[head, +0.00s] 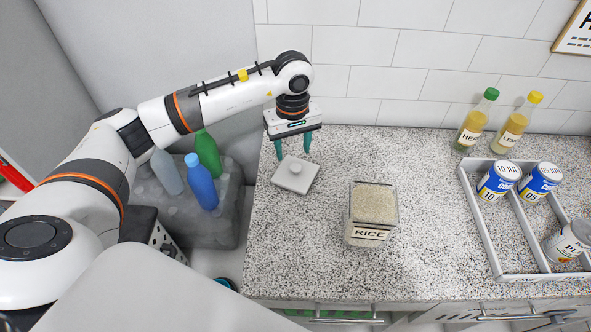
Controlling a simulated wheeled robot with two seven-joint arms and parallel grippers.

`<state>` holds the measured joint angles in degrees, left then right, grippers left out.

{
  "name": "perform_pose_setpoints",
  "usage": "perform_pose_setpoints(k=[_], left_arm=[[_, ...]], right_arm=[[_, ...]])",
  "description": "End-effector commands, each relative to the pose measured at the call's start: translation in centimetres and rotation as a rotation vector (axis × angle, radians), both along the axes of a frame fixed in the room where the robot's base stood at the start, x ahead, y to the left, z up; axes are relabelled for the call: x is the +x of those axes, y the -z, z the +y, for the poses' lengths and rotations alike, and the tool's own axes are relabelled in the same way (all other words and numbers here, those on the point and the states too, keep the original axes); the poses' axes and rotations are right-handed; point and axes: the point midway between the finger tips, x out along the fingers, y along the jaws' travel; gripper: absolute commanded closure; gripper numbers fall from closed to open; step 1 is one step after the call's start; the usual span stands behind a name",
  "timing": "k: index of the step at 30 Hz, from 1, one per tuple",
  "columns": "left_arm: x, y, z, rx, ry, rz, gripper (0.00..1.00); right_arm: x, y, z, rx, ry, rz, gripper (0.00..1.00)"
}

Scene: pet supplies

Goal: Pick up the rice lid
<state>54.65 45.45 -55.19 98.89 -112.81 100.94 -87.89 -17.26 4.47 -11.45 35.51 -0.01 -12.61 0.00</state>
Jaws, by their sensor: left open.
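The rice lid (295,175) is a light grey square lid with a round knob on top. It lies on the left part of the speckled counter. My left gripper (293,153) points down just above and behind the lid's knob, with its two teal fingers apart and nothing between them. I cannot tell whether the fingers touch the lid. The rice container (371,215) is clear and square, filled with rice, labelled RICE, and stands open to the right of the lid. My right gripper is not in view.
A divided grey tray (484,237) with several cans stands at the right. Two bottles, one green-capped (475,122) and one yellow-capped (518,128), stand near the tiled wall. Several bottles (201,183) sit in a grey crate left of the counter.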

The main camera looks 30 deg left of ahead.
Motion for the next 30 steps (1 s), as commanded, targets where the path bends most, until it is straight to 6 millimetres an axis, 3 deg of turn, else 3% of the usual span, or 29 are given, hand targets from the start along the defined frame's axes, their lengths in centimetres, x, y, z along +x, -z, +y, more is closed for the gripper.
perform_pose_setpoints(k=[7, 15, 23, 24, 30], left_arm=[[0.1, 1.8, -0.2, -0.001, 0.0, 0.003, 0.48], [0.5, 5.6, -0.3, 0.0, 0.0, 0.001, 0.48], [0.5, 6.1, -0.3, -0.001, 0.002, -0.002, 0.48], [0.5, 6.1, -0.3, -0.001, 0.002, -0.002, 0.5], [0.5, 6.1, -0.3, -0.001, 0.001, -0.002, 0.83]], right_arm=[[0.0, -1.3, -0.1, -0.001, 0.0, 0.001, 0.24], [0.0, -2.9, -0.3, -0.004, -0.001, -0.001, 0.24], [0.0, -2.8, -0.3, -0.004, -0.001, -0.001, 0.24], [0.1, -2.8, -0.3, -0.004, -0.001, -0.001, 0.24], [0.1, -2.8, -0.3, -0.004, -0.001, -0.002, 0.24]])
